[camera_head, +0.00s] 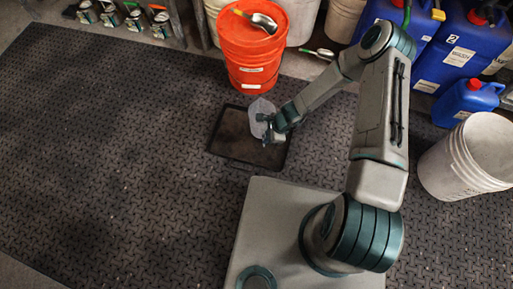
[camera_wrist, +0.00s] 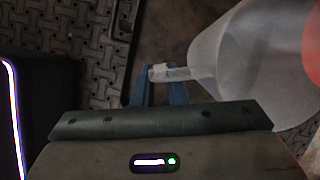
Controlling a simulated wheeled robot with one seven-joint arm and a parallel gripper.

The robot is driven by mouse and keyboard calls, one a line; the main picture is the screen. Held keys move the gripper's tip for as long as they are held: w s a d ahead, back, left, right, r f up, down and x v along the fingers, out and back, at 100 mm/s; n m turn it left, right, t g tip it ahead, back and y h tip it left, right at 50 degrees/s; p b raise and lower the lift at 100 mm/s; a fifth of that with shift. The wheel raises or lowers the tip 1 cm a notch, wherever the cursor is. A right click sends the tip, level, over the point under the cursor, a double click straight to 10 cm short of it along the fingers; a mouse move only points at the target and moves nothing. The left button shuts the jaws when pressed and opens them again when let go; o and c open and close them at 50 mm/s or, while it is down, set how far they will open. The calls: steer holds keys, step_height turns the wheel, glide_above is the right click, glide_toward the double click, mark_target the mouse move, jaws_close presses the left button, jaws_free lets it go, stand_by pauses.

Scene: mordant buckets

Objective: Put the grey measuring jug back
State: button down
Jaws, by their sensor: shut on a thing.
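The grey measuring jug (camera_head: 262,115) is a translucent, pale vessel seen over the dark tray (camera_head: 218,143) on the floor, in front of the orange bucket. In the wrist view the jug (camera_wrist: 255,62) fills the upper right, and its handle (camera_wrist: 180,73) reaches left between my fingers. My gripper (camera_head: 270,130) is shut on the handle; its blue fingers (camera_wrist: 160,88) show on both sides of it. The jug's base is hidden in both views, so I cannot tell whether it touches the tray.
An orange bucket (camera_head: 253,50) with a metal scoop (camera_head: 262,22) on its lid stands just behind the tray. Blue canisters (camera_head: 455,50) and a white bucket (camera_head: 455,165) stand at the right. Another scoop (camera_head: 318,53) lies behind. The dark mat (camera_head: 100,150) at left is clear.

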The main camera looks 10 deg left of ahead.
steer(key=s+b+x, duration=0.1)
steer(key=b+x, duration=0.2)
steer(key=x, duration=0.4)
steer(key=shift+s+a+b, duration=0.3)
steer(key=shift+a, duration=0.2)
steer(key=shift+f, duration=0.15)
steer(key=c, duration=1.5)
jaws_free()
steer(key=shift+o, duration=0.2)
